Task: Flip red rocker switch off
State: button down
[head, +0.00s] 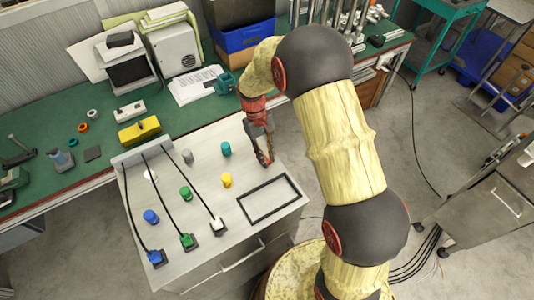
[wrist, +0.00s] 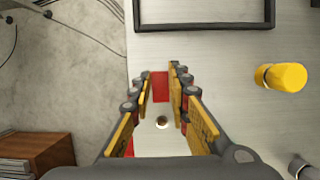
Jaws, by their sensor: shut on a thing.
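My gripper (head: 264,158) points down at the right part of the light grey panel top (head: 205,148). In the wrist view its two fingers (wrist: 155,88) stand a little apart, on either side of a red piece (wrist: 160,87), which I take to be the red rocker switch. The jaws are closed on it. A small round metallic spot (wrist: 162,123) shows between the fingers, nearer the palm. In the head view the switch is hidden behind my gripper, and its on or off position cannot be read.
A yellow knob (head: 227,180) and a teal knob (head: 226,149) stand left of my gripper. A black rectangular frame (head: 268,199) lies in front. Black cables lead to blue, green and white plugs (head: 218,225). Behind is a green bench (head: 80,120) with a yellow box (head: 139,131).

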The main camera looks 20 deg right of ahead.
dwell(0.3)
jog(key=c, duration=1.8)
grip_release()
jog(key=shift+o, duration=0.6)
jog(key=v, duration=1.2)
jog(key=shift+w, duration=0.1)
